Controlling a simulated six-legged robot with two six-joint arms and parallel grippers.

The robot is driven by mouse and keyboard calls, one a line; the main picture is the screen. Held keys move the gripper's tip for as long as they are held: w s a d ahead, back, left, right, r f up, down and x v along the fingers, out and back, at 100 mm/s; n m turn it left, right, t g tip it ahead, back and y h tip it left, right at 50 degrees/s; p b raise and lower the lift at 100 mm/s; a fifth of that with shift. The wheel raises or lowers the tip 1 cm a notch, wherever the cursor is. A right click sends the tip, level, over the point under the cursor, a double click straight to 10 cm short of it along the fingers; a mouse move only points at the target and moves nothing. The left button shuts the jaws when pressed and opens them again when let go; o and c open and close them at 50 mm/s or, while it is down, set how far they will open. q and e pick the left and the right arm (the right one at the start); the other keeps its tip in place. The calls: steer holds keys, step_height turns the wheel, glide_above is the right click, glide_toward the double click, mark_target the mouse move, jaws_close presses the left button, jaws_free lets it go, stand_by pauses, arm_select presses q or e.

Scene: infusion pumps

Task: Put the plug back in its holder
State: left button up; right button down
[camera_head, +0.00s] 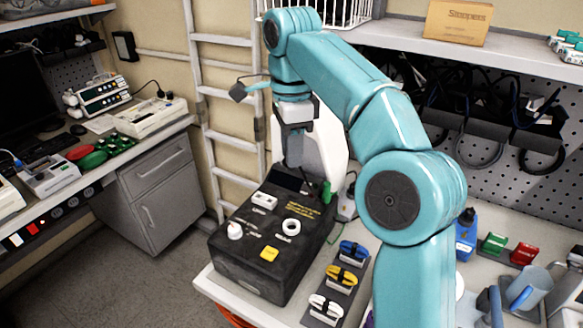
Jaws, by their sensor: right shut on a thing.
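My right gripper (293,155) points down over the back of a black box (250,268) on the white bench. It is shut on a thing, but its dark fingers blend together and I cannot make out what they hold. The box top carries a white ring (291,228), a yellow piece (269,254), a white block (264,201) and a white round knob (235,230). A green piece (327,191) stands at its back right corner. I cannot tell which is the plug or its holder. My left gripper is out of view.
Blue (352,250), yellow (341,278) and white (325,308) coiled-lead pieces lie in a row right of the box. A white ladder (207,130) stands behind. A blue bottle (466,235) and a mug (527,290) stand right of my arm.

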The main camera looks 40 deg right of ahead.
steer(key=shift+r, duration=0.9)
steer(key=shift+w+d+r+p, duration=0.1)
steer(key=shift+d+r+p, duration=0.1)
steer(key=shift+p, duration=0.25)
steer(key=s+d+f+m+p, duration=0.25)
steer(key=d+f, duration=0.25)
steer(key=d, duration=0.5)
steer(key=s+d+f+m+p, duration=0.1)
steer(key=d+f+m+p, duration=0.3)
steer(key=d, duration=0.6)
steer(key=s+d+f+m, duration=0.1)
steer(key=s+d+f, duration=0.3)
steer(key=s+d, duration=0.1)
steer(key=s+d+f+m+b, duration=0.1)
steer(key=s+d+f+m, duration=0.1)
steer(key=s+d+f, duration=0.3)
steer(key=s+d+f+m+b, duration=0.1)
steer(key=s+d+f+m, duration=0.1)
steer(key=s+d+f, duration=0.2)
steer(key=shift+s+d+f+m, duration=0.25)
steer(key=shift+s+d+f, duration=0.15)
steer(key=shift+s, duration=0.3)
steer(key=shift+r, duration=0.15)
